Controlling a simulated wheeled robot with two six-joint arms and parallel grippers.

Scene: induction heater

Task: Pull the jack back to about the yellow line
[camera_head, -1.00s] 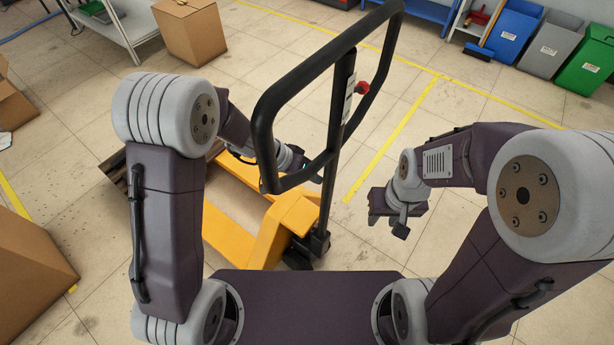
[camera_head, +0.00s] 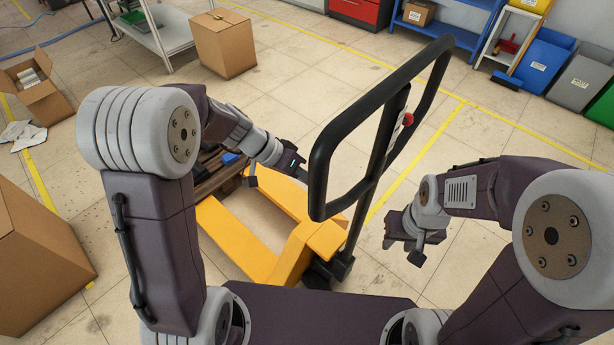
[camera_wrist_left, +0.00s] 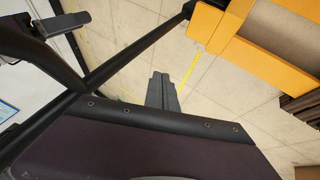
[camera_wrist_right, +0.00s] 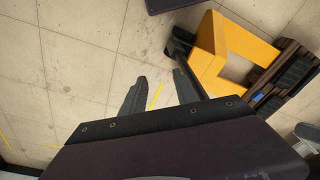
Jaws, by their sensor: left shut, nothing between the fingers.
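The yellow pallet jack (camera_head: 290,250) stands on the floor in front of me, with its forks toward the far left. Its black loop handle (camera_head: 318,170) rises on a dark shaft (camera_head: 375,170) and leans right. My left gripper (camera_head: 292,166) is just left of the handle loop, shut and empty. In the left wrist view its fingers (camera_wrist_left: 162,90) are together, and the handle bars pass apart from them. My right gripper (camera_head: 412,248) is right of the shaft, open and empty; its fingers (camera_wrist_right: 160,92) are apart in the right wrist view. A yellow floor line (camera_head: 432,138) runs behind the handle.
A dark pallet (camera_head: 212,178) with a blue item lies by the forks. Cardboard boxes stand at the back (camera_head: 222,45) and left (camera_head: 35,260). A metal shelf (camera_head: 155,35) is at the back left. Bins (camera_head: 540,70) line the back right. Floor at right is clear.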

